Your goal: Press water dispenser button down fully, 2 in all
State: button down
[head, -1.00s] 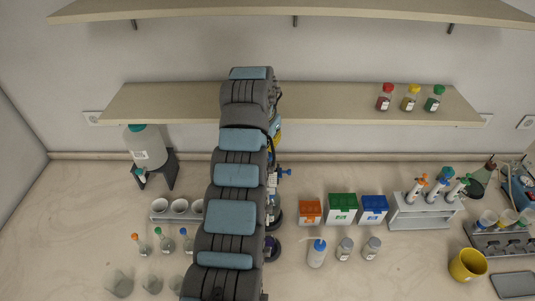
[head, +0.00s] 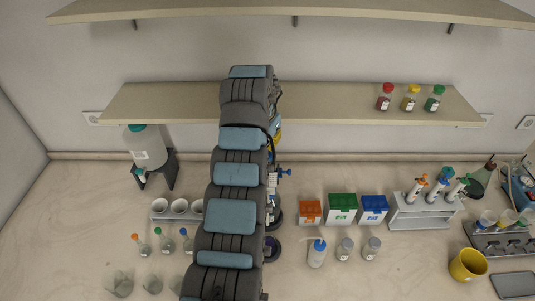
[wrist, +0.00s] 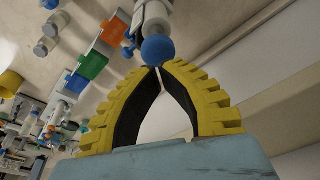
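In the wrist view, a round blue knob (wrist: 158,49) tops a white cylindrical body (wrist: 154,14) and looks like the dispenser's button. My gripper (wrist: 157,69) has yellow ribbed fingers with black inner faces. Its tips meet right at the blue knob, with nothing held between them. I cannot tell whether they touch or press the knob. A small blue side fitting (wrist: 129,46) sits beside the white body.
Orange (head: 310,211), green (head: 342,209) and blue (head: 374,209) boxes stand right of my arm, with a wash bottle (head: 317,254) in front. A large bottle (head: 148,150) on a black stand is at left. A shelf (head: 330,106) runs behind.

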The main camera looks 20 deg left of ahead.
jog(key=shift+r, duration=2.55)
